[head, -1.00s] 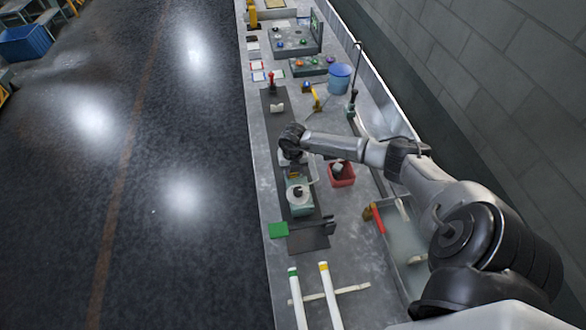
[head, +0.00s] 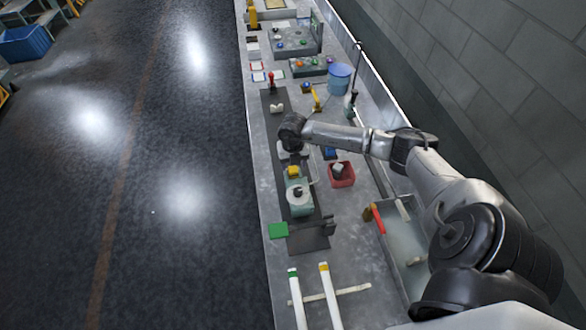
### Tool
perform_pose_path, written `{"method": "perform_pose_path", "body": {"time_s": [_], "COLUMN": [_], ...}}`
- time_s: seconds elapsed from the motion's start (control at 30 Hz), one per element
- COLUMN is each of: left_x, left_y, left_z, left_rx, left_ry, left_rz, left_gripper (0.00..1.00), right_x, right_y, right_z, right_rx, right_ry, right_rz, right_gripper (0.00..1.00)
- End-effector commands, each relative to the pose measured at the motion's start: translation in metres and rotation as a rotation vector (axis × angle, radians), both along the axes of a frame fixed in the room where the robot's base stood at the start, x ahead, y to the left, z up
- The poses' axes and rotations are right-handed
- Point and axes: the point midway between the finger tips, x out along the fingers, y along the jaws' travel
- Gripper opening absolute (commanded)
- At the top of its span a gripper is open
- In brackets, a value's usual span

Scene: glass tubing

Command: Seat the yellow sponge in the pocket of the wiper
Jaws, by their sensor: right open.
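A small yellow block (head: 293,171), which looks like the sponge, sits in the work row on the bench, just in front of my right gripper. Whether it lies in a pocket is too small to tell. A teal-based piece with a white round part and a dark centre (head: 299,200) stands just nearer than it. I cannot tell for certain which piece is the wiper. My right gripper (head: 290,151) points down over the dark strip, beyond the yellow block and apart from it in the picture. It is open; its fingertips are hard to make out. My left gripper is out of view.
A red bin (head: 341,181) with a pale item stands right of the row, with a blue item (head: 330,153) behind it. A blue bucket (head: 339,77) stands farther back. A grey sink-like basin (head: 402,240) lies at right.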

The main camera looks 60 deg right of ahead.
Motion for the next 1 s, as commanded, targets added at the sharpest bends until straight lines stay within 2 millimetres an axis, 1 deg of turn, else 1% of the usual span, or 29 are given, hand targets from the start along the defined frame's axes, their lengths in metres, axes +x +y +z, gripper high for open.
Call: {"method": "perform_pose_path", "body": {"time_s": [0.03,0.1,0.3,0.4,0.5,0.57,0.6,0.67,0.77,0.8,0.83,0.87,0.9,0.97,1.0], "left_x": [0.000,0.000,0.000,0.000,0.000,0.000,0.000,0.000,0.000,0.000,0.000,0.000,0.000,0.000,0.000], "left_y": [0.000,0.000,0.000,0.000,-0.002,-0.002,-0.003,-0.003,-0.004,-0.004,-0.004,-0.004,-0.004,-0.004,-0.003], "left_z": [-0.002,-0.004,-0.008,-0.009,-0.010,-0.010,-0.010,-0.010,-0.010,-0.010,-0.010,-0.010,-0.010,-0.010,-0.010], "left_rx": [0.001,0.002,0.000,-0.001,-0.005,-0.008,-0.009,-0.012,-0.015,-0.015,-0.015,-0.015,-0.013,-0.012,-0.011], "left_ry": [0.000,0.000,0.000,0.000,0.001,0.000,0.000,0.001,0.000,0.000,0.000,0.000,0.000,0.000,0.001], "left_rz": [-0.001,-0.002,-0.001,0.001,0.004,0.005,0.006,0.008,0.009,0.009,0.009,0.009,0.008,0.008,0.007], "left_gripper": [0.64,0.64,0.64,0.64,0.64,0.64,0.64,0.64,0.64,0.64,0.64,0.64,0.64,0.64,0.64], "right_x": [0.000,0.001,0.000,0.001,0.001,0.001,0.003,0.007,0.015,0.018,0.020,0.021,0.022,0.023,0.023], "right_y": [-0.001,-0.001,0.000,0.000,0.001,0.007,0.015,0.037,0.098,0.129,0.153,0.176,0.205,0.241,0.260], "right_z": [0.010,0.023,0.055,0.066,0.073,0.074,0.071,0.065,0.053,0.051,0.052,0.055,0.061,0.075,0.086], "right_rx": [-0.004,-0.002,-0.002,-0.001,0.001,0.020,0.047,0.118,0.323,0.430,0.514,0.601,0.715,0.876,0.975], "right_ry": [-0.003,-0.004,-0.002,-0.002,-0.002,-0.011,-0.027,-0.066,-0.190,-0.257,-0.312,-0.372,-0.455,-0.579,-0.662], "right_rz": [0.002,0.001,0.001,0.000,0.001,0.011,0.026,0.061,0.135,0.160,0.172,0.177,0.171,0.134,0.090], "right_gripper": [0.60,0.60,0.60,0.60,0.60,0.60,0.60,0.60,0.60,0.60,0.60,0.60,0.60,0.60,0.60]}}
